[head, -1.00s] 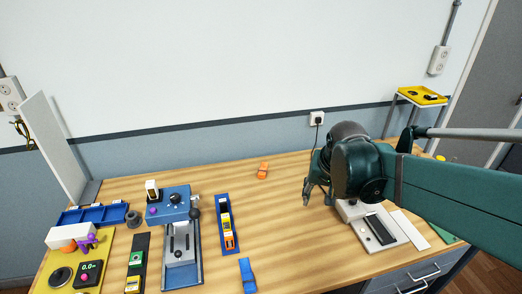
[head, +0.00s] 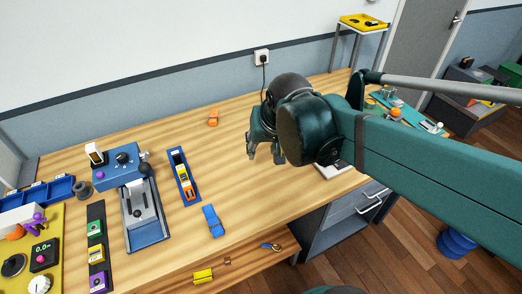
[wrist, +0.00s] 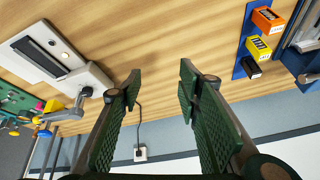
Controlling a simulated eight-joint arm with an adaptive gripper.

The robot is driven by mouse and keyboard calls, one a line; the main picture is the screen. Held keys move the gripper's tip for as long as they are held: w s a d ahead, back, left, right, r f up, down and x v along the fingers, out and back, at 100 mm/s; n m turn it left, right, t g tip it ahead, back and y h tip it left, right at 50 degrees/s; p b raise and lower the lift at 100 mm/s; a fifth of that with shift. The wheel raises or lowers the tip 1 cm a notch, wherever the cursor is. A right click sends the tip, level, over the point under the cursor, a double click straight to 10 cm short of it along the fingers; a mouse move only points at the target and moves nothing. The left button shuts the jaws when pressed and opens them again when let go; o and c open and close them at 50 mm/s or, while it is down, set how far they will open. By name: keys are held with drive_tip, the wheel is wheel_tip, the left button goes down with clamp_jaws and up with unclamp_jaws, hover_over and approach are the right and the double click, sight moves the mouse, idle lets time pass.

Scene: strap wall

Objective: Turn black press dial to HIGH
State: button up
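The blue press (head: 118,172) stands on the wooden bench at the left in the head view. A black dial (head: 122,157) sits on its top; its pointer setting and any labels are too small to read. My gripper (head: 264,157) is over the bench, well to the right of the press, touching nothing. In the wrist view my gripper (wrist: 160,80) has its two green fingers apart, with only bare bench between them. Part of the press (wrist: 305,50) shows at the right edge there; its dial is not visible.
A blue tray of blocks (head: 174,158) lies between the press and my gripper. An orange object (head: 213,117) and a blue object (head: 213,222) lie nearby. A yellow panel (head: 55,228) with knobs is at the left. A white device (wrist: 95,80) is beside my gripper.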

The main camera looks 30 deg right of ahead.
drive_tip(key=shift+s+a+f, duration=0.1)
drive_tip(key=shift+s+a, duration=0.15)
drive_tip(key=shift+a, duration=0.05)
idle(0.5)
drive_tip(key=s+a+r+n+t, duration=0.1)
drive_tip(key=s+a+n, duration=0.3)
drive_tip(key=s+a, duration=0.1)
drive_tip(key=shift+s+t+y, duration=0.2)
drive_tip(key=shift+t+y, duration=0.1)
drive_tip(key=shift+t, duration=0.1)
idle(2.1)
